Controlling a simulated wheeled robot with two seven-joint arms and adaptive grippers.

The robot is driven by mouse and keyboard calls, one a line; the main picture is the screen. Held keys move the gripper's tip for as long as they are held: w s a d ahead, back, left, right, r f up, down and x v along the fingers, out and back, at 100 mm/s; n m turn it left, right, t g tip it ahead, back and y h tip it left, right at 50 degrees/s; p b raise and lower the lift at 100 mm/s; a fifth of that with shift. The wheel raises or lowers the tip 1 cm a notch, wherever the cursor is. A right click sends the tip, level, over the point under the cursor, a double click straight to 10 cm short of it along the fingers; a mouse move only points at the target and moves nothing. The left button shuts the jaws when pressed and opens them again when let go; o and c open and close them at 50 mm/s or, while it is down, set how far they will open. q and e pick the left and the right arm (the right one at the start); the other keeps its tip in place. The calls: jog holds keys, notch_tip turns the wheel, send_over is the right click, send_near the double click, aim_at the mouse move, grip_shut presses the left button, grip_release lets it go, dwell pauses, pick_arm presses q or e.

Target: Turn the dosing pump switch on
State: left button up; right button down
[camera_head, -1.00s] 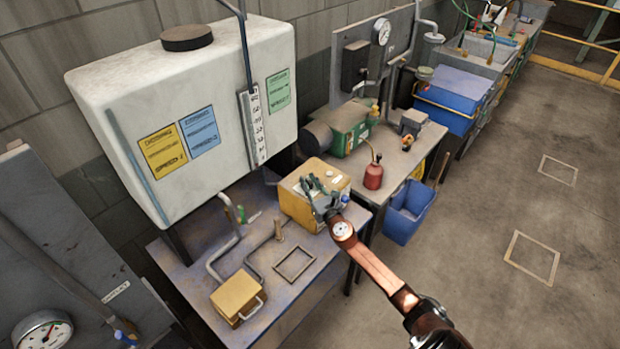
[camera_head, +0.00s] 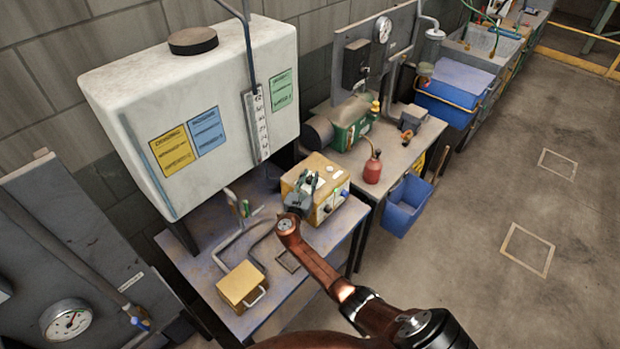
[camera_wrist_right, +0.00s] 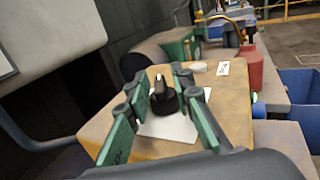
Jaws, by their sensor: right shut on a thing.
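The dosing pump is a yellow box (camera_head: 318,163) on the bench below the big white tank; it also fills the middle of the right wrist view (camera_wrist_right: 220,97). On its top, a black rotary switch knob (camera_wrist_right: 165,101) with a white pointer mark stands on a white plate (camera_wrist_right: 178,128). My right gripper (camera_head: 306,181) is over the box top. In the right wrist view its green-padded fingers (camera_wrist_right: 163,84) stand on both sides of the knob, shut on it. In the head view the gripper hides the knob. My left gripper is not in view.
A smaller yellow box (camera_head: 240,284) with a handle sits at the bench's front left. A red oil can (camera_head: 373,169) and a green motor (camera_head: 352,124) stand on the neighbouring bench. A blue bin (camera_head: 405,204) is beside it. The floor on the right is free.

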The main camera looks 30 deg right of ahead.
jog(key=m+g+h+b, duration=0.2)
jog(key=g, duration=0.1)
jog(key=shift+a+f+m, duration=0.1)
jog(key=shift+f+m, duration=0.1)
jog(key=shift+m, duration=0.1)
jog(key=shift+r+m+g+h+b, duration=0.1)
jog(key=shift+m+g+h+b, duration=0.4)
jog(key=shift+g+b, duration=0.35)
jog(key=shift+r, duration=0.1)
jog(key=c, duration=2)
grip_release()
jog(key=shift+c, duration=0.2)
jog(key=v, duration=1.2)
